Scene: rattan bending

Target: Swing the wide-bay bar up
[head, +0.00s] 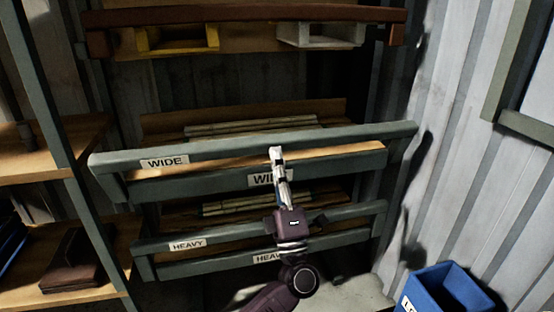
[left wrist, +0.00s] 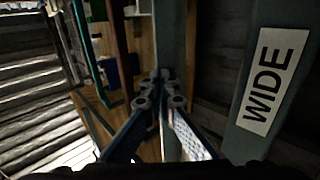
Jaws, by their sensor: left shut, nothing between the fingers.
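The wide-bay bar (head: 215,149) is a long grey-green rail with a "WIDE" label (head: 163,162) near its left end. It spans the rack at about the height of the upper shelf's front, a little above the lower rail that carries a second "WIDE" label (head: 258,179). My left gripper (head: 276,152) is shut and empty, with its fingertips at the middle of the bar. In the left wrist view the shut fingertips (left wrist: 160,77) overlap a grey-green rail (left wrist: 171,35); contact is unclear. A labelled "WIDE" rail (left wrist: 270,80) is at right. My right gripper is out of view.
Wooden poles (head: 250,126) lie on the shelf behind the bar. A "HEAVY" bar (head: 220,233) runs across the bay below. A blue bin (head: 445,290) stands at lower right, and a side shelf (head: 85,140) is at left.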

